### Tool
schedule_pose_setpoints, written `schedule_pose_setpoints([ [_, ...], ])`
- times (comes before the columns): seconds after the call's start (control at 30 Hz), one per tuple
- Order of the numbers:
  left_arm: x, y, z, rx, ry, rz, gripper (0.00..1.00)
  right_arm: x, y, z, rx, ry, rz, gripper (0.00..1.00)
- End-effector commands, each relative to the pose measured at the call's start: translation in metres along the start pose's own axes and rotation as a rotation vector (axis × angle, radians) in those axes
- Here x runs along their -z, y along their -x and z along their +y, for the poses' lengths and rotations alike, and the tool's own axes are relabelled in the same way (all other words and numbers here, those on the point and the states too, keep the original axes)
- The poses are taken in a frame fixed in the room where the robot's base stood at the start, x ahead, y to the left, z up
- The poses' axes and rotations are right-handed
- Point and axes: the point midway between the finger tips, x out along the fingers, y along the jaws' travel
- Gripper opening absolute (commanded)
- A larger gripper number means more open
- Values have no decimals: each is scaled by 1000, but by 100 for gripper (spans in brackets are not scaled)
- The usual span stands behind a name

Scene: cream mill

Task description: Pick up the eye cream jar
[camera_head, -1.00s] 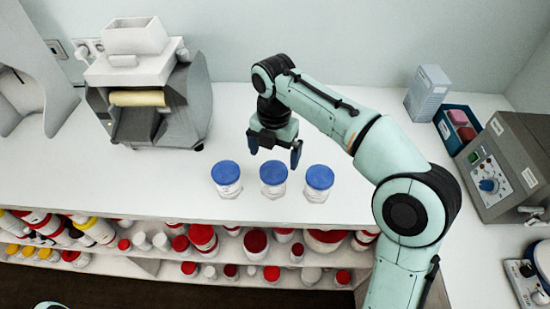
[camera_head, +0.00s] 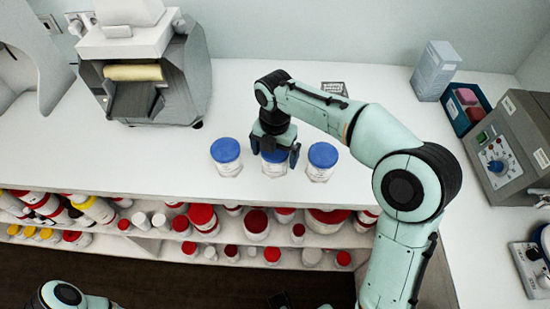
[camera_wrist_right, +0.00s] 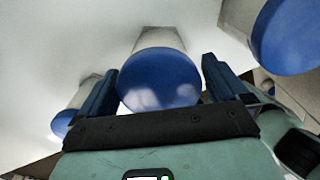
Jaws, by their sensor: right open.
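Three clear jars with blue lids stand in a row on the white counter: a left jar (camera_head: 226,158), a middle jar (camera_head: 274,156) and a right jar (camera_head: 322,157). Their labels are too small to tell which is the eye cream. My right gripper (camera_head: 275,160) is open, pointing down over the middle jar. In the right wrist view the middle jar's lid (camera_wrist_right: 158,80) lies between the two blue fingers, with gaps at the sides. The other two lids show outside the fingers.
The left and right jars stand close beside the fingers. A roller mill (camera_head: 150,75) stands at the back left. Shelves below hold several red-lidded jars.

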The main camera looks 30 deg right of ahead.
Motion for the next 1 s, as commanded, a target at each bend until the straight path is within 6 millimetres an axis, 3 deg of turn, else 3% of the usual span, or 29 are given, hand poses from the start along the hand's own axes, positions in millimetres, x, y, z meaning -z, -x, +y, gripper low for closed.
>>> schedule_pose_setpoints([
  [0.13, 0, -4, -2, 0, 0, -1, 100, 0, -20, 0, 1, -1, 1, 100],
  [0.43, 0, -4, -2, 0, 0, -1, 100, 0, -24, 0, 0, -1, 0, 100],
  [0.6, 0, -4, -2, 0, 0, -1, 100, 0, -24, 0, 0, -1, 0, 46],
  [1.0, 0, -3, -1, 0, 0, -1, 100, 0, -17, 1, -3, -1, -2, 46],
])
